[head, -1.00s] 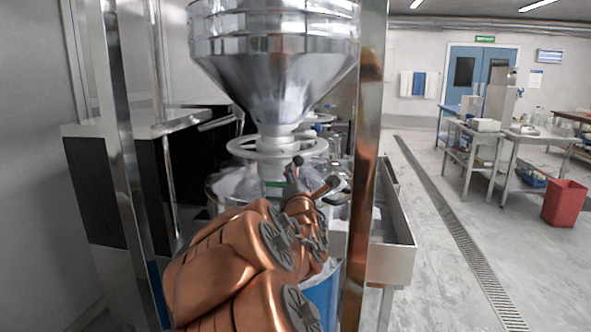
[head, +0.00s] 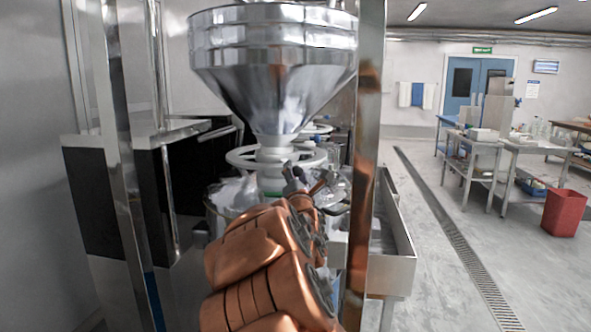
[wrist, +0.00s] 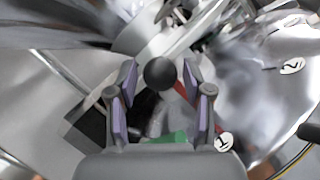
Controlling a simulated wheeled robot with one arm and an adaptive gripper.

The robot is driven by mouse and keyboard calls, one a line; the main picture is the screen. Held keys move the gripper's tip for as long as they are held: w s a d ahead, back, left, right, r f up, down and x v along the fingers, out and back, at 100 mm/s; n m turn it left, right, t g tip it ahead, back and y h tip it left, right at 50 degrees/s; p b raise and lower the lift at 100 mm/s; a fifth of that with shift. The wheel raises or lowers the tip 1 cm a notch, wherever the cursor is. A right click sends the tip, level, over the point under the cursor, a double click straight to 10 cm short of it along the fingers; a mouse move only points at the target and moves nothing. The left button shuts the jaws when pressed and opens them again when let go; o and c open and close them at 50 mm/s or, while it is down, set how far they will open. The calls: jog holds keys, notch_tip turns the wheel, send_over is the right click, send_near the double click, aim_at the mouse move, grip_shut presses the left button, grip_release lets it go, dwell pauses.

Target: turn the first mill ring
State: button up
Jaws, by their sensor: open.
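The mill's pale grey ring (head: 240,157) sits just under a shiny metal hopper (head: 272,65) in the head view. My gripper (wrist: 160,92) is open in the wrist view, with purple pads on both fingers. A dark ball knob (wrist: 159,72) lies between its fingertips in that picture; I cannot tell whether the pads touch it. In the head view my copper arm reaches up to the ring's near right side, hiding part of the mill. A round label "1" (wrist: 224,141) shows right of the fingers, and a label "2" (wrist: 291,66) farther right.
A metal post (head: 363,170) stands close to the right of my arm, and another post (head: 118,170) stands to the left. A metal trough (head: 395,255) lies beyond the right post. Open floor, a red bin (head: 565,213) and work tables (head: 480,150) are farther right.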

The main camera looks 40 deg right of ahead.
jog(key=shift+x, duration=1.1)
jog(key=shift+c, duration=0.5)
jog(key=c, duration=0.8)
jog(key=shift+a+r, duration=0.1)
grip_shut()
jog(key=shift+r, duration=0.1)
